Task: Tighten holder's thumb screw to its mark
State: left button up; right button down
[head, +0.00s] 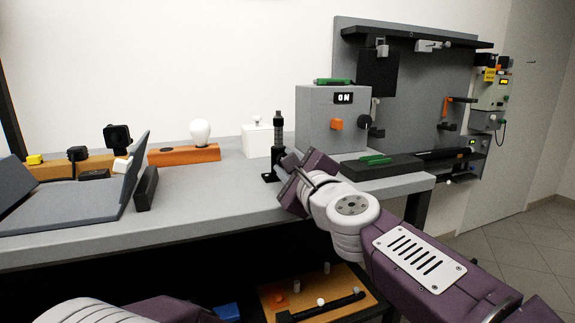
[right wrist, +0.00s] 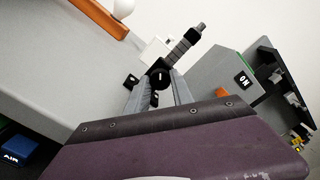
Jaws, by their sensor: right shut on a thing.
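The holder is a slim black upright post (head: 278,130) on a small black foot near the front right of the grey bench; it also shows, tilted, in the right wrist view (right wrist: 186,44). Its thumb screw is a round black knob (right wrist: 160,77) with a pale line on its face. My right gripper (head: 290,165) is at the post's lower part, and its two grey fingers (right wrist: 161,88) are shut on the thumb screw. The mark is too small to make out. The knob is hidden by my gripper in the head view. My left gripper is out of view.
A grey box (head: 315,120) with an "ON" display stands right of the holder. A white box (head: 256,141) and an orange block (head: 184,154) with a white bulb (head: 201,132) stand behind.

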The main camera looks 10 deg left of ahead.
jog(key=m, duration=0.3)
jog(key=shift+f+m, duration=0.1)
jog(key=shift+m, duration=2)
jog(key=c, duration=1.1)
grip_release()
